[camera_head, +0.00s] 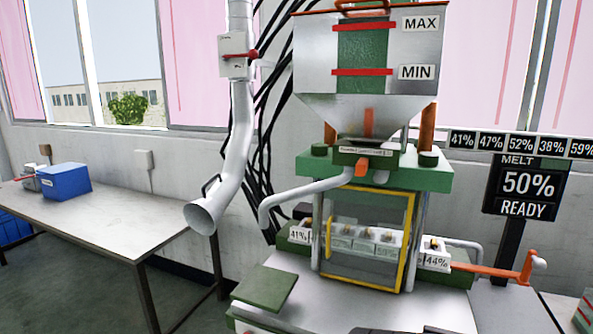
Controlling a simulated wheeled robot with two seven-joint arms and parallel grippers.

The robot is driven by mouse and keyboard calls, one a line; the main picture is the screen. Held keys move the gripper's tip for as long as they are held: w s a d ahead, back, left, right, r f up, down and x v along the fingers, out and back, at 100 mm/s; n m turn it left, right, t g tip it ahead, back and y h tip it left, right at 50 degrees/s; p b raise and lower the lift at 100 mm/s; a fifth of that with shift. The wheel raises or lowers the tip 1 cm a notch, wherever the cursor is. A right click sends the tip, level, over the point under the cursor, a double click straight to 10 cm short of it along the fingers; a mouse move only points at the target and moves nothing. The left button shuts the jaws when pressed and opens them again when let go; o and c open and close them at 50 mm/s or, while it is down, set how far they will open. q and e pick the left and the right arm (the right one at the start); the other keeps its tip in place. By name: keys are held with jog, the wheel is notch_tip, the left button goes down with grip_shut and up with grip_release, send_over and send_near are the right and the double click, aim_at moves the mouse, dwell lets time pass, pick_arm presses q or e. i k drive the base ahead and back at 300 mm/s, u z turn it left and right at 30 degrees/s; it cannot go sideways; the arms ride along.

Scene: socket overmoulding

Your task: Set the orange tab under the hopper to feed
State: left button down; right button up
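The hopper (310,62) is a grey metal bin with a sight window and red MAX and MIN marks. It narrows down above the green head of the press. An orange tab (362,169) sticks out at the front just below the hopper's outlet, under a small label plate (364,151). The writing on the plate is too small to read, so I cannot tell the tab's setting. Neither of my grippers is in view, and nothing touches the tab.
A yellow-framed guard (408,240) stands below the head, with percent-marked blocks behind it. A grey bent pipe (290,192) and a wide duct mouth (203,215) hang at left. An orange lever (495,271) reaches right. The display (527,186) reads MELT 50% READY.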

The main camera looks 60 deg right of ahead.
aim_at(362, 166)
jog(key=u, duration=0.05)
jog(key=i, duration=1.15)
jog(key=z, duration=2.3)
